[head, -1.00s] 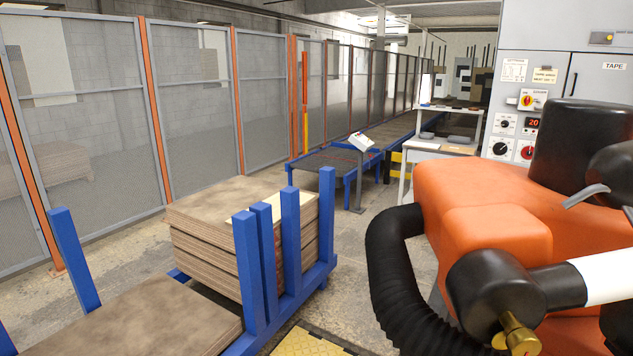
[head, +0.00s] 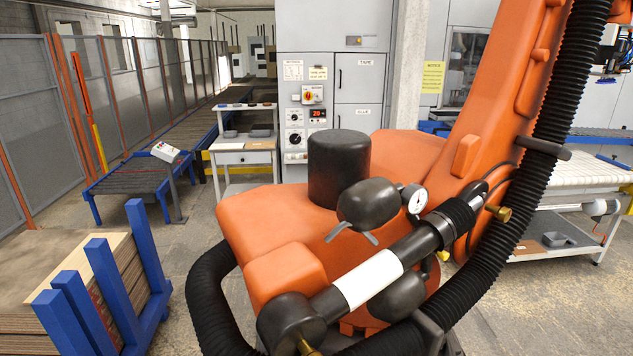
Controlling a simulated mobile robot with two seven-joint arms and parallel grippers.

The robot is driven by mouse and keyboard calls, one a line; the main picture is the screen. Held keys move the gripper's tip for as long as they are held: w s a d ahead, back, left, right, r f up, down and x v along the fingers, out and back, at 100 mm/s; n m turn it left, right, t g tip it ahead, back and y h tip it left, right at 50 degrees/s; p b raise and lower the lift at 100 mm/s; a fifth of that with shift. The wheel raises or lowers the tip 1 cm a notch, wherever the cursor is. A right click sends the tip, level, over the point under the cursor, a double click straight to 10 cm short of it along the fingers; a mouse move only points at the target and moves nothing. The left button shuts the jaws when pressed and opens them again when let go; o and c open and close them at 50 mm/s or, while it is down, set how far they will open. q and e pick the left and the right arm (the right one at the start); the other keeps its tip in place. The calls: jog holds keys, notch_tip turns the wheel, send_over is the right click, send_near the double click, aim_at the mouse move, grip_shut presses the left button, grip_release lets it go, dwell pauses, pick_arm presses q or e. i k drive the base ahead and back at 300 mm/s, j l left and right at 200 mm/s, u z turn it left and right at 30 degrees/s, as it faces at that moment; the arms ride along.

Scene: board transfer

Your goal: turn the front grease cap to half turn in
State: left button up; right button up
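A brass grease cap (head: 307,347) sits at the near end of the dark cylinder on the orange machine, at the bottom of the head view and partly cut off by its edge. A second brass cap (head: 502,214) sticks out at the cylinder's far end, beside the orange upper arm. A small yellowish fitting (head: 443,255) shows below the cylinder. I cannot tell from the picture how far either cap is turned. Neither of my grippers is in view.
A blue rack (head: 150,260) with stacked boards stands at left. A grey cabinet (head: 355,70) stands behind. Floor is open between rack and machine.

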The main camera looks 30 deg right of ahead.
aim_at(504, 215)
jog(key=l+z, duration=0.1)
jog(key=z, duration=1.65)
jog(key=k+l, duration=0.05)
jog(key=l, duration=0.05)
